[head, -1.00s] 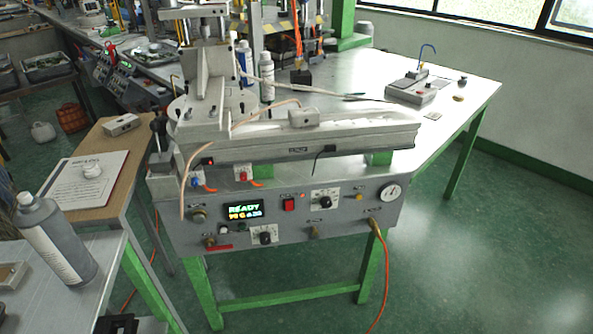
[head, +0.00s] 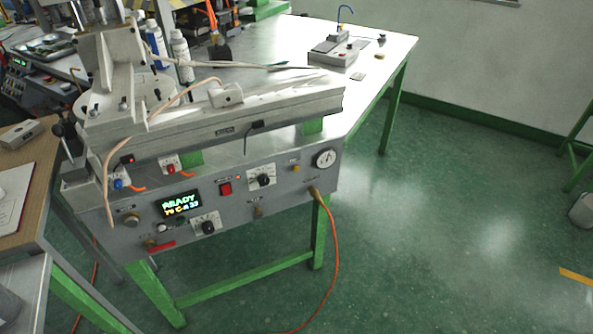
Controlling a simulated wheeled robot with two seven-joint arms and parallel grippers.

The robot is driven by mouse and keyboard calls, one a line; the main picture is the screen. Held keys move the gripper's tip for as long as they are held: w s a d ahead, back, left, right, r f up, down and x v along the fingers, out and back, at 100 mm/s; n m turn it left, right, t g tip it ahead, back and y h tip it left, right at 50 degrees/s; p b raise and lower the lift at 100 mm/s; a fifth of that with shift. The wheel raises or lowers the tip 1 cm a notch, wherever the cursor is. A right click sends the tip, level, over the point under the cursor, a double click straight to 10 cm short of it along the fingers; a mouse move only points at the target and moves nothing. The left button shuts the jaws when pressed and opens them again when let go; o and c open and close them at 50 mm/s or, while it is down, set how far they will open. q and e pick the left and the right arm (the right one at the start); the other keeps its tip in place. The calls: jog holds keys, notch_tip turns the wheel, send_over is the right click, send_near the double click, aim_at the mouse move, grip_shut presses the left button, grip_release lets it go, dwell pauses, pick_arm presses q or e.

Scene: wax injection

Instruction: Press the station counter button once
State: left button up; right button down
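A red switch (head: 225,188) and a black knob (head: 264,180) sit to the right of the display. A grey box (head: 334,53) with small buttons, one reddish, stands further back on the table. A small pale box (head: 227,95) lies on top of the machine. I cannot tell for sure which of these carries the station counter button. Neither of my grippers is in view.
A round gauge (head: 325,158) is at the panel's right end. An orange hose (head: 336,250) hangs from the panel to the floor. White and blue bottles (head: 181,55) stand behind the machine. A wooden side table (head: 20,190) is at the left.

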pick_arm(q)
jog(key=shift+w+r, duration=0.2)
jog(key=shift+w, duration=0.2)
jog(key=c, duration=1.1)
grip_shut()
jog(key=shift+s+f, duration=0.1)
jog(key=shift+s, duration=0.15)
